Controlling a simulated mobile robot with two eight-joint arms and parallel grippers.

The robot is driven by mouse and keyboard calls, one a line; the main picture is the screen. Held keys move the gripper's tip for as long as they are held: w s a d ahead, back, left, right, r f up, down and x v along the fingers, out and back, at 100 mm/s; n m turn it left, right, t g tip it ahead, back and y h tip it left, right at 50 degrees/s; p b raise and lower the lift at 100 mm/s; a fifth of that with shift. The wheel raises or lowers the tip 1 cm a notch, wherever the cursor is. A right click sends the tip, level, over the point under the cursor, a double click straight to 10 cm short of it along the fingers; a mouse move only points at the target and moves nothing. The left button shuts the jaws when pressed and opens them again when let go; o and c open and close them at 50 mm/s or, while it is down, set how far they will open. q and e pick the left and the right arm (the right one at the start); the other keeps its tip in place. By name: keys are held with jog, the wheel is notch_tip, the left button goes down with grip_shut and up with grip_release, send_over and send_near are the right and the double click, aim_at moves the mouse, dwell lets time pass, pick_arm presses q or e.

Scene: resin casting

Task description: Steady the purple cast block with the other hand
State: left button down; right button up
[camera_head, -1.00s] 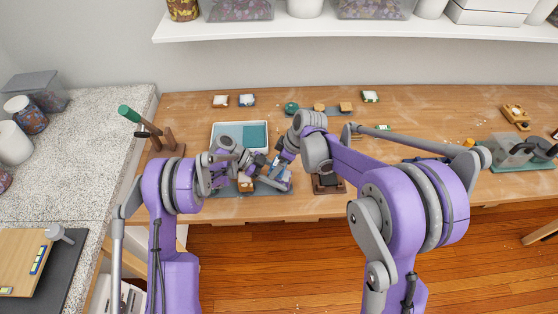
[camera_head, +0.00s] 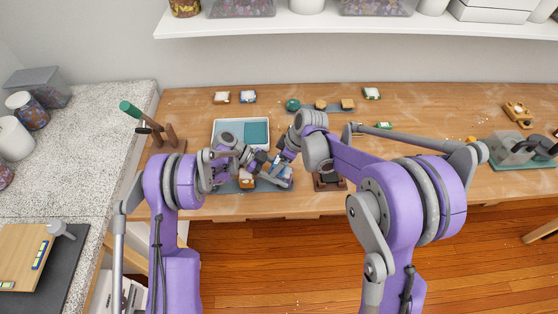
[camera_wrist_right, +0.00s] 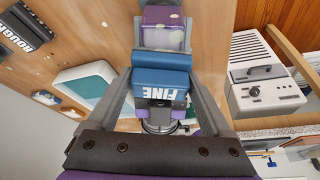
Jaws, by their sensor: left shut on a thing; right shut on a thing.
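My right gripper (camera_wrist_right: 163,85) is shut on a blue block marked FINE (camera_wrist_right: 162,82), which lies between its two grey fingers in the right wrist view. The purple cast block (camera_wrist_right: 163,36), with pale spots on its surface, shows just beyond the blue block. Whether the two touch is unclear. In the head view my left gripper (camera_head: 259,167) and right gripper (camera_head: 280,164) are close together over the grey-blue mat (camera_head: 225,187). My left gripper is shut, apparently on the purple block; its fingertips are largely hidden among the arm links.
A white tray with a teal insert (camera_head: 257,132) stands just behind the grippers. A green-handled press (camera_head: 150,125) stands left, and a dark-topped wooden piece (camera_head: 329,183) right of the mat. Small blocks (camera_head: 222,98) line the back. The table's front edge is close.

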aim_at(287, 172)
jog(key=shift+d+f, duration=0.1)
jog(key=shift+f, duration=0.05)
jog(key=shift+s+d, duration=0.35)
jog(key=shift+d, duration=0.6)
jog(key=shift+s+d, duration=0.3)
jog(key=shift+d, duration=0.6)
jog(key=shift+a, duration=0.1)
jog(key=shift+w+a+f, duration=0.1)
jog(key=shift+w+a, duration=0.2)
jog(key=shift+a, duration=0.45)
jog(key=shift+w+a+f, duration=0.1)
jog(key=shift+w+a, duration=0.15)
jog(key=shift+a, duration=0.5)
jog(key=shift+s+d+f, duration=0.1)
jog(key=shift+s+d, duration=0.2)
jog(key=shift+d, duration=0.5)
jog(key=shift+s+d, duration=0.25)
jog(key=shift+d, duration=0.5)
jog(key=shift+f, duration=0.2)
